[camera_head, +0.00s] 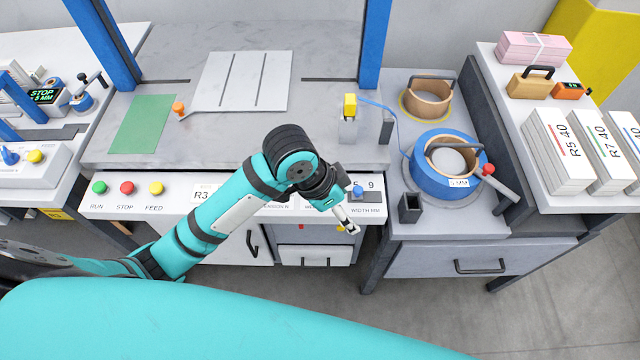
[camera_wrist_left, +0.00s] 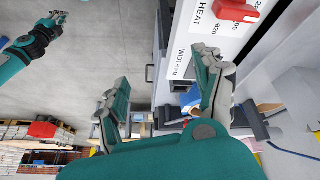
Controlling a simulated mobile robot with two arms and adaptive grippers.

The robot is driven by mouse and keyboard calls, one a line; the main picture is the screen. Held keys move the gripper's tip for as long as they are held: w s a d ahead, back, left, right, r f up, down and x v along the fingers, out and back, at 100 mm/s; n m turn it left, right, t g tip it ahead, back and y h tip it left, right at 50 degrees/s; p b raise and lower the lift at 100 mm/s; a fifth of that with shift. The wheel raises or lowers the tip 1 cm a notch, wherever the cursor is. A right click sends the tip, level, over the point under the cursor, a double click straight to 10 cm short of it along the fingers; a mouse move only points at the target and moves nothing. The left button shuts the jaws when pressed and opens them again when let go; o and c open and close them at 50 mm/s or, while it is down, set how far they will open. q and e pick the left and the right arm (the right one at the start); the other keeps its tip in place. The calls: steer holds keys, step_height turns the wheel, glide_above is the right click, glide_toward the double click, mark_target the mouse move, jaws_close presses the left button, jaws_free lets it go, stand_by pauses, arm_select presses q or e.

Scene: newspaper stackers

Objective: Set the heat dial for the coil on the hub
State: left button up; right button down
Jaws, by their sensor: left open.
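The red heat dial (camera_wrist_left: 236,18) sits on a white panel beside the word HEAT in the left wrist view; part of its number scale is cut off. In the head view my arm hides that part of the panel. My left gripper (camera_head: 345,222) is at the front panel's right end, just below the blue width knob (camera_head: 358,191). In the left wrist view its fingers (camera_wrist_left: 163,68) are apart, empty, and clear of the dial. A blue coil marked 5 MM (camera_head: 430,181) lies around the hub at right. My right gripper (camera_wrist_left: 57,18) shows small at upper left; its opening is unclear.
RUN, STOP and FEED buttons (camera_head: 127,188) are on the panel's left end. Paper stacks (camera_head: 557,150) fill the right shelf. Floor in front of the drawers is clear.

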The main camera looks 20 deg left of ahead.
arm_select(q)
steer(key=w+a+r+m+g+y, duration=0.1)
steer(key=w+a+r+m+y, duration=0.15)
steer(key=r, duration=0.35)
steer(key=w+a+r+m+g+y, duration=0.1)
steer(key=w+a+r+m+y, duration=0.1)
steer(key=w+a+r, duration=0.3)
steer(key=f, duration=1)
steer(key=s+f, duration=0.1)
steer(key=f, duration=0.5)
steer(key=shift+d, duration=0.35)
arm_select(e)
steer(key=shift+w+d+r, duration=0.3)
steer(key=shift+d, duration=0.05)
arm_select(q)
steer(key=shift+p, duration=0.3)
steer(key=c, duration=1.2)
steer(key=shift+o, duration=0.2)
steer(key=shift+s+r+n+p, duration=0.15)
steer(key=shift+n+p, duration=0.1)
steer(key=shift+p, duration=0.25)
steer(key=n+p, duration=0.6)
steer(key=p, duration=0.3)
steer(key=shift+r+p, duration=0.1)
steer(key=shift+p, duration=0.25)
steer(key=shift+f+n+p, duration=0.2)
steer(key=shift+n+p, duration=0.9)
steer(key=shift+n, duration=0.2)
arm_select(e)
step_height(320, 180, up, 13)
